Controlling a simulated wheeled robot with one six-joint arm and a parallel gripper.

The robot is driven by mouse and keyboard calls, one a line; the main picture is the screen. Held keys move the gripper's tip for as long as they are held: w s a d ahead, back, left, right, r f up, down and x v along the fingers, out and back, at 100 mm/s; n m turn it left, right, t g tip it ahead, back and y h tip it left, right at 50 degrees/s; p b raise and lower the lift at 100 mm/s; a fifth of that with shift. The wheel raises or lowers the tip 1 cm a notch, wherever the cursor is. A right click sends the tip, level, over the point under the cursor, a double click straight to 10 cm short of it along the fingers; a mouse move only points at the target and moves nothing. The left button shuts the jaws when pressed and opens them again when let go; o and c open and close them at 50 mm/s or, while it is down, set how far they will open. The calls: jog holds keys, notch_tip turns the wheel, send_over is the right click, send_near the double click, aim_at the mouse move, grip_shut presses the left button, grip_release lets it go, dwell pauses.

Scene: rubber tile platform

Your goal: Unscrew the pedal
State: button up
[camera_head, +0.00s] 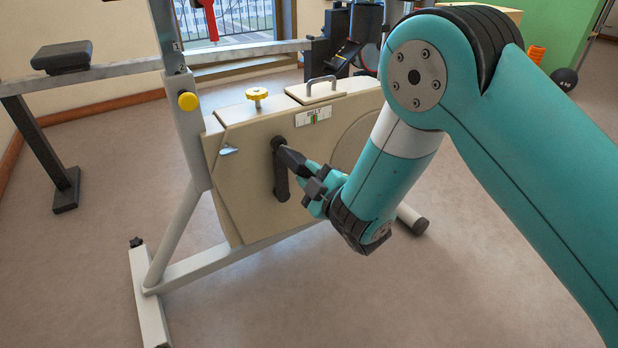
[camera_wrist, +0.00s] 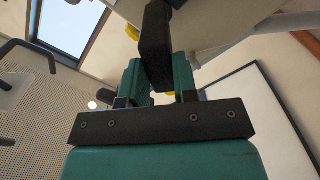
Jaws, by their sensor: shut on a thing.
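The dark pedal (camera_head: 292,158) sticks out toward me from the upper end of a black crank arm (camera_head: 281,182) on the side of the beige exercise bike housing (camera_head: 245,160). My gripper (camera_head: 314,180) is at the pedal's outer end, shut on it, reaching in from the right. In the wrist view, the dark block of the pedal (camera_wrist: 155,42) stands between the two teal fingers of my gripper (camera_wrist: 158,72), with a finger on each side. The joint between pedal and crank is too small to make out clearly.
A yellow knob (camera_head: 257,96) and a metal handle (camera_head: 320,82) sit on top of the housing. The bike's grey frame post (camera_head: 190,130) and foot bar (camera_head: 150,305) stand to the left. The floor in front is clear. Other gym equipment stands behind.

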jog(key=shift+b+v, duration=1.05)
jog(key=shift+b, duration=0.7)
jog(key=shift+s, duration=0.1)
